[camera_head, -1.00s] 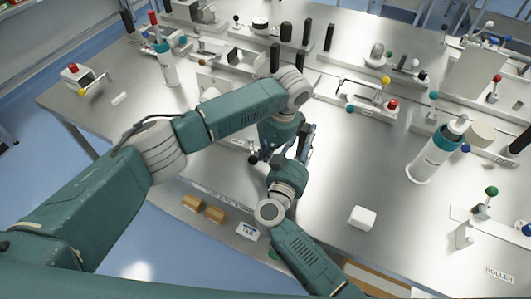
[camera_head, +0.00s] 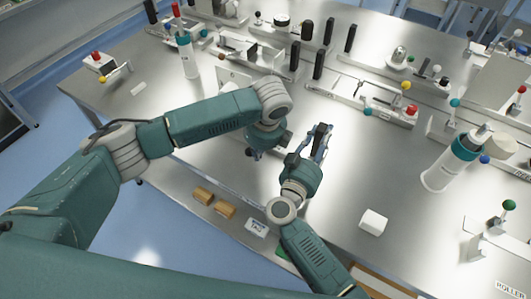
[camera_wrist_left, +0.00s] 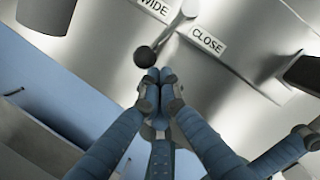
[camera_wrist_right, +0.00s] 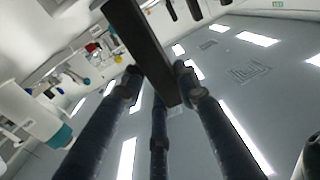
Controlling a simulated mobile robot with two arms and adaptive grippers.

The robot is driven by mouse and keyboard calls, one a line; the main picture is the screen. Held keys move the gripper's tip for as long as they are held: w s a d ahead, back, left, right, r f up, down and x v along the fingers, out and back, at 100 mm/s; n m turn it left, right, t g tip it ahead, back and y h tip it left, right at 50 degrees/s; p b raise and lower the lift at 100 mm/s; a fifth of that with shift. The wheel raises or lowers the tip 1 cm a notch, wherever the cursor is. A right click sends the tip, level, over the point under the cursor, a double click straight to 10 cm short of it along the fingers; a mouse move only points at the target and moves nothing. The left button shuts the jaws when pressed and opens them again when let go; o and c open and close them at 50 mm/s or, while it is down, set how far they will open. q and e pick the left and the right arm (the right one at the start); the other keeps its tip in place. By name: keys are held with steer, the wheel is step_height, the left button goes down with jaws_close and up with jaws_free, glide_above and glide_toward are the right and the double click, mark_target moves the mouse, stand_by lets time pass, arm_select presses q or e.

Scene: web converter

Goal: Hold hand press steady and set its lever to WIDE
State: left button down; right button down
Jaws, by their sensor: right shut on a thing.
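The hand press shows in the left wrist view as a pale metal body with the labels WIDE (camera_wrist_left: 154,6) and CLOSE (camera_wrist_left: 207,42). Its lever (camera_wrist_left: 172,30), a pale rod with a black ball knob (camera_wrist_left: 145,57), runs between the two labels. My left gripper (camera_wrist_left: 150,80) has its fingertips together just below the knob, with nothing seen between them; whether they touch it I cannot tell. My right gripper (camera_wrist_right: 158,80) is shut on a dark upright handle (camera_wrist_right: 143,45). In the head view, the left arm hides most of the press.
The steel table (camera_head: 350,180) has free room right of my right gripper. A white block (camera_head: 373,222) lies near the front edge. A white bottle with a teal collar (camera_head: 450,165) stands to the right. Small fixtures line the back. Tan blocks (camera_head: 213,202) sit at the front edge.

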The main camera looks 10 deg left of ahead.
arm_select(q)
steer(key=shift+w+a+f, duration=0.1)
steer(key=shift+w+a, duration=0.1)
steer(key=shift+a, duration=0.5)
steer(key=shift+w+a, duration=0.15)
steer(key=shift+a, duration=0.5)
arm_select(e)
steer(key=shift+s+d+f, duration=0.15)
steer(key=shift+s+f, duration=0.05)
steer(key=shift+f, duration=0.4)
arm_select(q)
steer(key=v, duration=1)
steer(key=shift+s, duration=0.2)
steer(key=shift+w+r+p, duration=0.1)
steer(key=shift+r+p, duration=0.55)
steer(key=shift+r, duration=0.05)
arm_select(e)
steer(key=shift+w+r, duration=0.1)
steer(key=shift+r, duration=0.2)
steer(key=c, duration=1.2)
jaws_free()
steer(key=shift+w+r, duration=0.15)
